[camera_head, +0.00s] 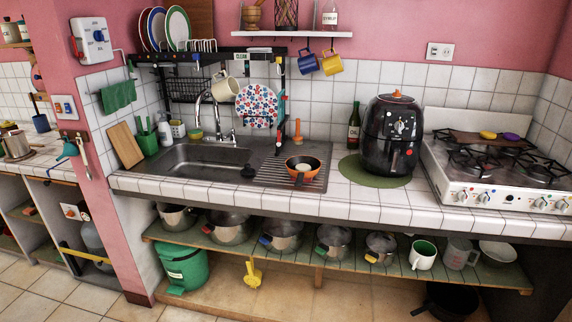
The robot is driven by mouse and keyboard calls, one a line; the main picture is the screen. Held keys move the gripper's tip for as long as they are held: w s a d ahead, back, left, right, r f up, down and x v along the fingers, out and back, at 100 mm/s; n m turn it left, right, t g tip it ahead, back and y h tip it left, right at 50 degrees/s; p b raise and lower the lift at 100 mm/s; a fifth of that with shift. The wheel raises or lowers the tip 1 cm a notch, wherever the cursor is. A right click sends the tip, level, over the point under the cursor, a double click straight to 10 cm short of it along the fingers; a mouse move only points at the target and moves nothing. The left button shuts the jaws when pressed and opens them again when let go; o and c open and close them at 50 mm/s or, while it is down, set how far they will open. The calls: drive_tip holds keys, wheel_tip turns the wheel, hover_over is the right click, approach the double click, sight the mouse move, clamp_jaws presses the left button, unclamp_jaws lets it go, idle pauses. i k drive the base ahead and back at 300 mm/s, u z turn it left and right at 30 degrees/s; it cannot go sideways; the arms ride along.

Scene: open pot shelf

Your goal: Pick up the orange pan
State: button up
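The orange pan (315,175) is small and round, with an orange outside and a dark inside. It sits on the ribbed drainboard (268,179) to the right of the sink basin. Something pale lies inside it, too small to name. My gripper is not in view.
A black air fryer (391,137) on a green mat (350,168) and a dark bottle (354,128) stand to the right. A faucet (214,112) and the sink (196,160) are left. A dish rack (226,52) hangs above. Several pots line the shelf (352,263) below.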

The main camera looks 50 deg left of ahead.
sight(315, 163)
drive_tip(key=u, duration=0.8)
drive_tip(key=i, duration=0.95)
drive_tip(key=u, duration=1.55)
drive_tip(key=i, duration=1.05)
drive_tip(key=u, duration=0.2)
